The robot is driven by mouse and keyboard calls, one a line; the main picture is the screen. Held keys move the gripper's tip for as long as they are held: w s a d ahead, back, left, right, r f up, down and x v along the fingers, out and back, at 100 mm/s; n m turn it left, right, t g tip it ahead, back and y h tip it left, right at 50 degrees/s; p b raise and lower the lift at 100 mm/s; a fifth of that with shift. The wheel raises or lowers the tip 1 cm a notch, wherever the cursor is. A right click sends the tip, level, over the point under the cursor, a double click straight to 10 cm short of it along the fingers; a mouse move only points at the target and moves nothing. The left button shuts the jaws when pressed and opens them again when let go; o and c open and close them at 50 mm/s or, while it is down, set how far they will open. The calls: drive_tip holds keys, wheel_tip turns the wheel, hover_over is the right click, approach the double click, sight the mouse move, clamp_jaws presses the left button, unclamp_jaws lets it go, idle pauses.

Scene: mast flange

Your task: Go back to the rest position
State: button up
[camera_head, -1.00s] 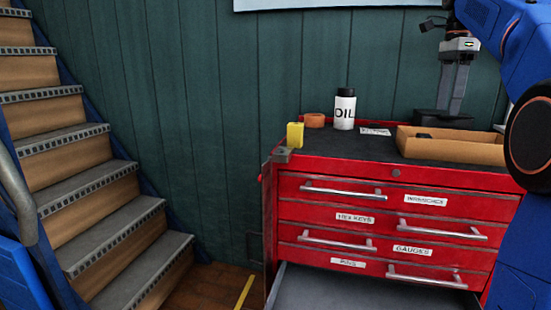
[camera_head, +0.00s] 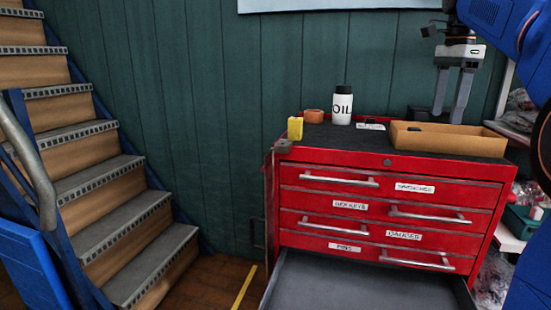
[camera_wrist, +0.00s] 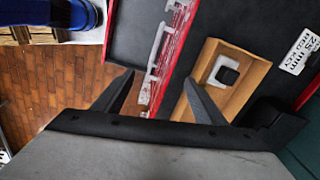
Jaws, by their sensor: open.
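My gripper (camera_head: 450,108) hangs at the upper right in the head view, pointing down with its two fingers apart and nothing between them. It appears above and behind the cardboard tray (camera_head: 452,142) on the red tool cabinet (camera_head: 345,160). In the wrist view the open fingers (camera_wrist: 158,77) frame part of the cabinet's red front and handles. The cardboard tray (camera_wrist: 205,62) also shows there, beyond the right finger, with a small dark block (camera_wrist: 228,75) in it. My blue arm comes in from the upper right of the head view.
On the cabinet top stand a white OIL bottle (camera_head: 342,105), an orange roll (camera_head: 314,116) and a yellow block (camera_head: 295,128). The lowest drawer (camera_head: 350,290) is pulled out and looks empty. Stairs (camera_head: 95,195) rise at left. A cluttered shelf (camera_head: 508,242) stands at right.

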drive_tip(key=s+a+f+n+t, duration=0.1)
drive_tip(key=s+a+f+n, duration=0.3)
drive_tip(key=s+f, duration=0.5)
drive_tip(key=s+a+f+n+t, duration=0.2)
drive_tip(key=s+a+f+n, duration=0.3)
drive_tip(key=f, duration=1)
drive_tip(key=s+a+f+n+t, duration=0.1)
drive_tip(key=s+a+f+n, duration=0.3)
drive_tip(key=s+f+n, duration=0.6)
drive_tip(key=s+f, duration=0.3)
drive_tip(key=s, duration=0.1)
drive_tip(key=shift+s+a, duration=0.15)
drive_tip(key=shift+a, duration=0.15)
